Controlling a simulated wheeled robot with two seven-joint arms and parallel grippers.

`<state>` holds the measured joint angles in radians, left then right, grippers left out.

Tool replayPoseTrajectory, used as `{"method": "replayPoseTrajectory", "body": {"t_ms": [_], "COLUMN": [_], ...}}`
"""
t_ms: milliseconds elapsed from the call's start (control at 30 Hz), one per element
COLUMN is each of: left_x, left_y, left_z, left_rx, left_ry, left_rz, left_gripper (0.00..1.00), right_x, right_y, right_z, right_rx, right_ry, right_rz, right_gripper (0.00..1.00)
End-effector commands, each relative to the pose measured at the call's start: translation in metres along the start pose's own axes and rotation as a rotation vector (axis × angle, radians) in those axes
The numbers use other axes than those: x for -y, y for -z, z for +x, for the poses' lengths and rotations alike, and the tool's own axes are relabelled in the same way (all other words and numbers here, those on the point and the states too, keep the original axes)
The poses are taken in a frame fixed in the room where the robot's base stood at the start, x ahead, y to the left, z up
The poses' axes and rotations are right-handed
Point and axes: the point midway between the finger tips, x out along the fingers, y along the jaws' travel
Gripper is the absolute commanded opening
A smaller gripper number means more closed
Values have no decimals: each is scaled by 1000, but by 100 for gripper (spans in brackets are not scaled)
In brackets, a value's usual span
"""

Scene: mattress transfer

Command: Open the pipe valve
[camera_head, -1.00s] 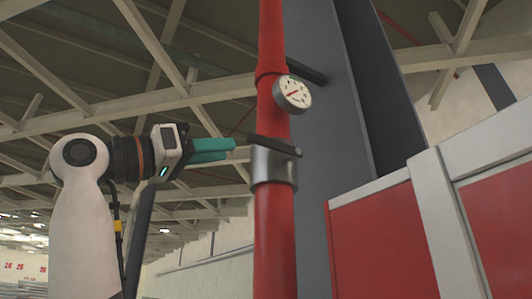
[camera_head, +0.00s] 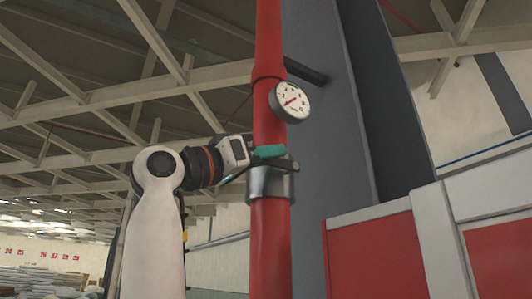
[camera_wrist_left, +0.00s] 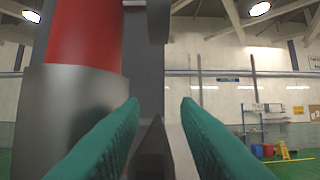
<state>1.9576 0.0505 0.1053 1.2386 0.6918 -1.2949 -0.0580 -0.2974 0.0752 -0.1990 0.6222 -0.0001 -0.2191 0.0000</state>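The red pipe (camera_head: 270,235) runs upright through the head view, with a round pressure gauge (camera_head: 290,102) on it. Below the gauge is a grey metal valve collar (camera_head: 268,184) with a dark lever handle (camera_head: 288,164). My left gripper (camera_head: 270,152) is at the lever, in front of the pipe. In the left wrist view its teal fingers (camera_wrist_left: 160,115) are apart, with the dark lever (camera_wrist_left: 153,152) between them and a visible gap on the right side. The red pipe (camera_wrist_left: 85,38) and collar (camera_wrist_left: 75,100) stand to the left there. My right gripper is not in view.
A dark grey column (camera_head: 330,150) stands right behind the pipe, and a dark bracket (camera_head: 305,71) reaches to the pipe above the gauge. Red and white panels (camera_head: 375,260) fill the lower right. Stacked goods (camera_head: 45,280) lie far off at lower left.

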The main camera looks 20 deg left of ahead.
Motion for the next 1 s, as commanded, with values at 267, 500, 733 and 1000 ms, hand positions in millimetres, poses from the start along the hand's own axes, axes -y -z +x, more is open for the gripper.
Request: {"method": "replayPoseTrajectory", "body": {"t_ms": [267, 500, 733, 1000], "left_x": [-1, 0, -1, -1], "left_y": [0, 0, 7, 20], "left_z": [0, -1, -3, -8], "left_rx": [0, 3, 61, 238], "left_ry": [-1, -1, -1, 0], "left_rz": [-1, -1, -1, -1], "left_gripper": [0, 0, 0, 0], "right_x": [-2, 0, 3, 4], "right_y": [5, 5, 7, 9], "right_z": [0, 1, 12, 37], "right_rx": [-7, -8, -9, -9], "right_ry": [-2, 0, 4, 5], "right_rz": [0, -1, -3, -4], "right_gripper": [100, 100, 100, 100]}}
